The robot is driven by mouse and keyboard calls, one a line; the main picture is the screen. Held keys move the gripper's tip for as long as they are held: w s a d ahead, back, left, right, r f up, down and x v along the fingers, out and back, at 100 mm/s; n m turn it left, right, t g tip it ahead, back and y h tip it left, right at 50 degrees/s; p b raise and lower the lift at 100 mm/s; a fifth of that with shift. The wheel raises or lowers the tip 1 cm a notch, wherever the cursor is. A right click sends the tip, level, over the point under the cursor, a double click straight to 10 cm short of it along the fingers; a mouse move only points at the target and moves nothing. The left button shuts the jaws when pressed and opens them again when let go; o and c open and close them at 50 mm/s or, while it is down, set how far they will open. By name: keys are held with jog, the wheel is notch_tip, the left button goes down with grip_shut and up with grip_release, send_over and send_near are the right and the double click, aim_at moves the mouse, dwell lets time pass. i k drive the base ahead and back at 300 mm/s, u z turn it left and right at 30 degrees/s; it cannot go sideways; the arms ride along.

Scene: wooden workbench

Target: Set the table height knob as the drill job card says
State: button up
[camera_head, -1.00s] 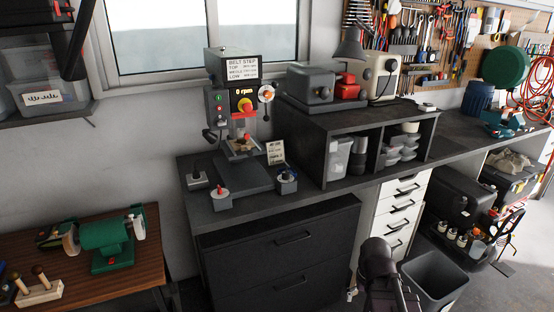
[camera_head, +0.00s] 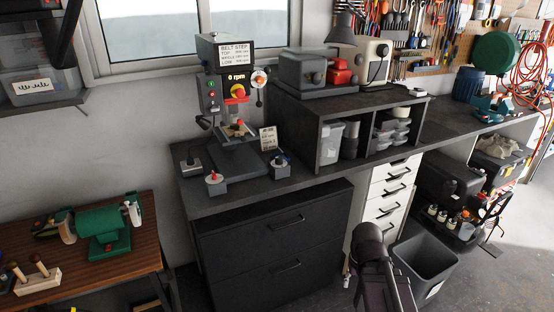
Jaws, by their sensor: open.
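The drill press (camera_head: 211,92) stands on the dark bench below the window, with a display reading 0 rpm and a belt step chart on its head. The drill job card (camera_head: 268,138) stands to the right of its base; its writing is too small to read. A small box with a red-topped knob (camera_head: 214,183) sits in front of the base. A box with a dark knob (camera_head: 280,166) sits near the card. I cannot tell which is the table height knob, nor any setting. Part of my dark arm shows at the bottom, well short of the bench; I cannot make out my gripper.
A small box with a lever (camera_head: 190,165) lies left of the drill base. A black shelf unit (camera_head: 318,122) bounds the bench space on the right. A green grinder (camera_head: 103,230) is on the wooden table at left. A grey bin (camera_head: 425,265) stands on the floor at right.

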aim_at(279, 159)
jog(key=k, duration=1.25)
jog(key=z, duration=0.55)
jog(key=i, duration=1.7)
jog(key=u, duration=0.4)
jog(key=i, duration=0.45)
jog(key=u, duration=0.1)
